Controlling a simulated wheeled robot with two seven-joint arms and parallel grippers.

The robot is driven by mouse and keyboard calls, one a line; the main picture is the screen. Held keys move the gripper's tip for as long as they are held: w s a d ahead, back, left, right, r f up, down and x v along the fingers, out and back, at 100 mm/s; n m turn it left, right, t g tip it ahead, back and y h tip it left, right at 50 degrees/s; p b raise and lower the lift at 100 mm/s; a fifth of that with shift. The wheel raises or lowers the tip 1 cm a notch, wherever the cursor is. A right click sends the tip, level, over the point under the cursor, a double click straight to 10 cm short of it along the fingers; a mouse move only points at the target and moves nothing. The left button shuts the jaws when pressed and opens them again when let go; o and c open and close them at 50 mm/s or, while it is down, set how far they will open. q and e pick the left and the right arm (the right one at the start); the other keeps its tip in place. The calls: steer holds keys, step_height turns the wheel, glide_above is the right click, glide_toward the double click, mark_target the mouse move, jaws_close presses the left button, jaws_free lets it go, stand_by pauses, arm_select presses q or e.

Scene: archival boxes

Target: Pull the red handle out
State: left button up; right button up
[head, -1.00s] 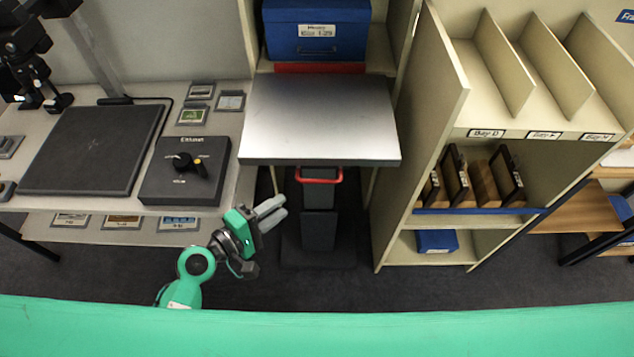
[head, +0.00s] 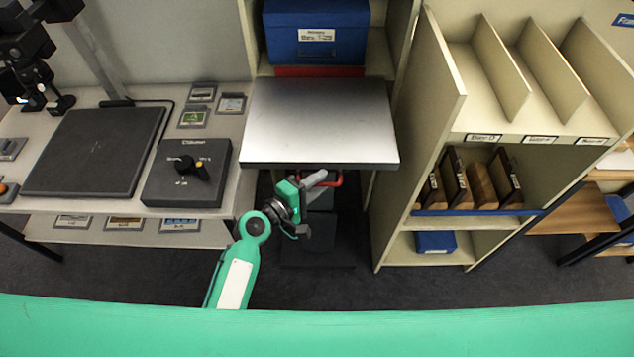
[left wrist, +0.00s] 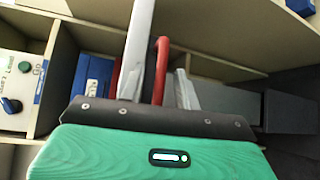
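The red handle (head: 339,180) is a bar under the front edge of a grey metal shelf (head: 320,115) in the head view. My left gripper (head: 317,179) is at the handle's left part, just below the shelf edge, and hides some of it. In the left wrist view the red handle (left wrist: 161,62) shows between the two pale fingers, which stand apart. I cannot tell whether either finger touches it. My right gripper is in neither view.
A blue box (head: 317,45) sits behind the metal shelf. A grey table with a black knob panel (head: 187,171) stands left, and a cream shelf unit (head: 436,130) with dividers stands right. Dark floor lies below.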

arm_select(q)
steer(key=shift+c, duration=0.4)
jaws_close()
steer(key=s, duration=0.5)
steer(key=shift+f+p, duration=0.15)
steer(key=shift+p, duration=0.25)
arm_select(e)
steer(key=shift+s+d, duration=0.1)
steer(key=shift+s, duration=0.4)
arm_select(q)
steer(key=shift+s, duration=0.1)
steer(key=shift+c, duration=0.2)
jaws_free()
steer(key=shift+o, duration=0.6)
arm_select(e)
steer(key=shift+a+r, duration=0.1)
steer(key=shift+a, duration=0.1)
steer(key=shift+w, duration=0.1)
